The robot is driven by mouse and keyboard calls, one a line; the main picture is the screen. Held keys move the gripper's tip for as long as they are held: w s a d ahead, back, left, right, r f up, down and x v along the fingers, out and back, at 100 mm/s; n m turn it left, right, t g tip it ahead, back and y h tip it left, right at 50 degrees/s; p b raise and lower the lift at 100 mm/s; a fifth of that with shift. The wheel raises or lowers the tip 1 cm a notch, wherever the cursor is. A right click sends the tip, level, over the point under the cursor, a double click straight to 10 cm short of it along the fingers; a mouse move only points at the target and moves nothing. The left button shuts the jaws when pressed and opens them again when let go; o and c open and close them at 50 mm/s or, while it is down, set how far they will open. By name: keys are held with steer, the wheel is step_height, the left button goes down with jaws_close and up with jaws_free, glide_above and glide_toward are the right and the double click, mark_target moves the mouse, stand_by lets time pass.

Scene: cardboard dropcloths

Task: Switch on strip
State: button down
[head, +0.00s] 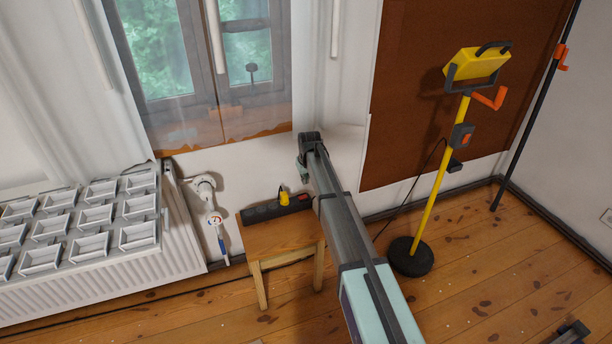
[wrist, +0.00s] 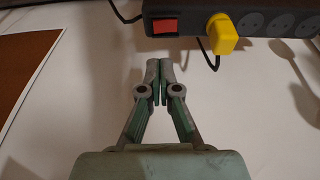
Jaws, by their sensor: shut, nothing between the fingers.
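The power strip (head: 262,213) is black and lies on a small wooden stool (head: 282,238) below the window. A yellow plug (head: 283,197) sits in one of its sockets. In the wrist view the strip (wrist: 283,22) crosses the top right, with its red rocker switch (wrist: 164,26) at the left end beside the yellow plug (wrist: 222,34). I cannot tell whether the switch is lit. My gripper (wrist: 160,65) is shut and empty, its fingertips just below the switch in the wrist view and apart from it.
A yellow work lamp (head: 432,170) on a round black base stands right of the stool, its cable running toward the strip. A radiator (head: 170,258) bearing white trays is at left. A brown board (head: 415,110) covers the wall behind the lamp. Floor at right is mostly open.

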mark_target(306, 195)
steer(key=x, duration=0.5)
steer(key=s+x, duration=0.1)
steer(key=x, duration=0.2)
steer(key=shift+d+f+b, duration=0.3)
steer(key=shift+d, duration=0.05)
